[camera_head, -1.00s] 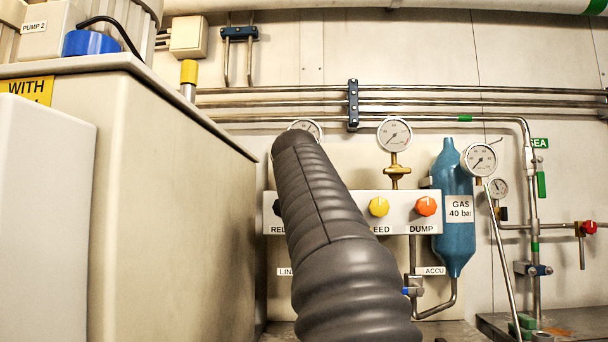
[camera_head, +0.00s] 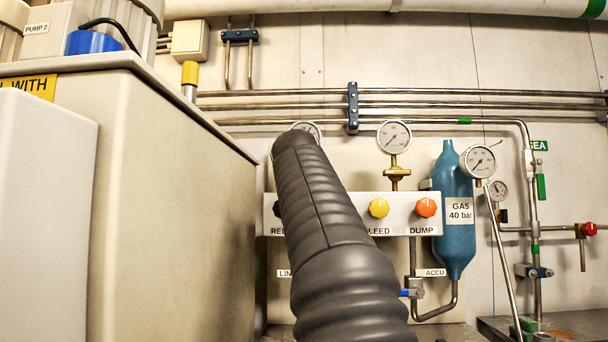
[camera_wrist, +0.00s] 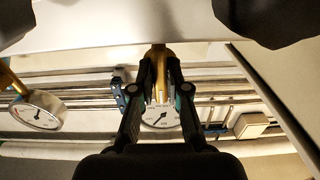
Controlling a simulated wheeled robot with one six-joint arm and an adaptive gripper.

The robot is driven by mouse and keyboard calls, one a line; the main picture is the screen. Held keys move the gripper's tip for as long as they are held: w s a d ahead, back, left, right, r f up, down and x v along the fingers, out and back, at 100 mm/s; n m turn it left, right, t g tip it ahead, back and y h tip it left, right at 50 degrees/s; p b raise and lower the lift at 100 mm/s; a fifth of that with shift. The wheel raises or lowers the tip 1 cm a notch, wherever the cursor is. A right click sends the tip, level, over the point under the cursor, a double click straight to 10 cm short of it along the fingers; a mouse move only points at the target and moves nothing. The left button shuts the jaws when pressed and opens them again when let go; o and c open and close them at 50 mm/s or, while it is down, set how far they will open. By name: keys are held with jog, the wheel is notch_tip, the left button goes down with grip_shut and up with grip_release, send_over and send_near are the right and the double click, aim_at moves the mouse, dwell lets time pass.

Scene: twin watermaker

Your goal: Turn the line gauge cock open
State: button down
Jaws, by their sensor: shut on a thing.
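The line gauge (camera_head: 308,130) is mostly hidden behind my arm in the head view. In the wrist view, which looks upside down, a round white gauge (camera_wrist: 163,119) shows between and behind my fingers. A brass cock (camera_wrist: 160,55) is between the fingertips of my gripper (camera_wrist: 160,77). The gripper is closed on this cock. The fingers cover most of its handle, so I cannot tell its turn. My gripper is hidden in the head view.
A white panel (camera_head: 352,210) carries a yellow knob (camera_head: 379,208) and an orange knob (camera_head: 426,208). A second gauge (camera_head: 394,137) stands above it. A blue gas bottle (camera_head: 453,215) is to the right. A large beige cabinet (camera_head: 160,210) bounds the left side.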

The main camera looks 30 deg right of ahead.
jog(key=shift+f, duration=0.1)
jog(key=c, duration=1.2)
grip_release()
jog(key=shift+o, duration=0.2)
jog(key=v, duration=1.2)
